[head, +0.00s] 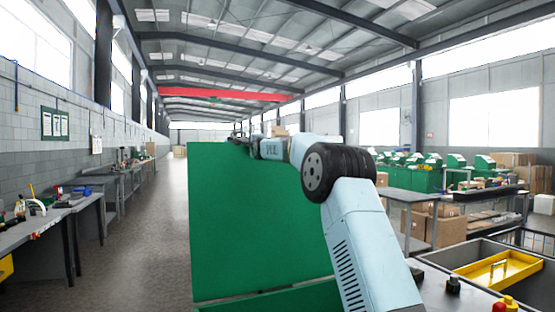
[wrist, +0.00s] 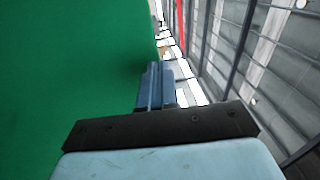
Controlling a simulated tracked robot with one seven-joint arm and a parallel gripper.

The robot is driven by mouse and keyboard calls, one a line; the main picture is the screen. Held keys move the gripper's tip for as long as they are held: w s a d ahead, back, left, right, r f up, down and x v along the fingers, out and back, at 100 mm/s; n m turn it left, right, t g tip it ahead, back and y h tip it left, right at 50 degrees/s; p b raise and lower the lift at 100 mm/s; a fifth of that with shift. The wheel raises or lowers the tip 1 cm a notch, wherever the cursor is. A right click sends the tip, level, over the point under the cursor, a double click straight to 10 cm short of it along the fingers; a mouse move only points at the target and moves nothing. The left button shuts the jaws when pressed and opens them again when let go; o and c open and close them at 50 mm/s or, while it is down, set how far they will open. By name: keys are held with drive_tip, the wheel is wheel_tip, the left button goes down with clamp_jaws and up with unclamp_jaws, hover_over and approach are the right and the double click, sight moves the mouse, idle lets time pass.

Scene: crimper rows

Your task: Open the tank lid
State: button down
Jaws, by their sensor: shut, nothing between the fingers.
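The tank lid appears to be the large flat green panel (head: 250,220), standing about upright in front of me in the head view. A green rim (head: 275,301) at its foot looks like part of the tank. My arm reaches along the panel's right side. My gripper (head: 240,138) is at the panel's top edge, small and partly hidden. In the wrist view, my gripper's blue fingers (wrist: 154,82) are shut and empty, beside the green face (wrist: 70,70) that fills the left. I cannot tell whether they touch it.
A grey bench (head: 60,225) with tools runs along the left wall, with clear floor (head: 150,230) beside it. At right are a bin holding a yellow tray (head: 497,268), a grey table (head: 410,197), cardboard boxes (head: 445,228) and green machines (head: 410,175).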

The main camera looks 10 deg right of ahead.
drive_tip(key=s+d+f+n+g, duration=0.1)
drive_tip(key=s+n+g, duration=0.3)
drive_tip(key=s, duration=2.1)
drive_tip(key=s+d+f+n+g+h, duration=0.1)
drive_tip(key=s+d+f+n+g, duration=0.2)
drive_tip(key=s+f, duration=0.5)
drive_tip(key=s+d+f+n+g+h, duration=0.1)
drive_tip(key=s+d+f+n+g, duration=0.2)
drive_tip(key=s+f, duration=0.6)
drive_tip(key=s+d+f+n+g+h, duration=0.1)
drive_tip(key=s+d+f+n+g, duration=0.2)
drive_tip(key=s, duration=2.9)
wheel_tip(320, 180, down, 6)
drive_tip(key=n, duration=0.3)
drive_tip(key=shift+r, duration=0.15)
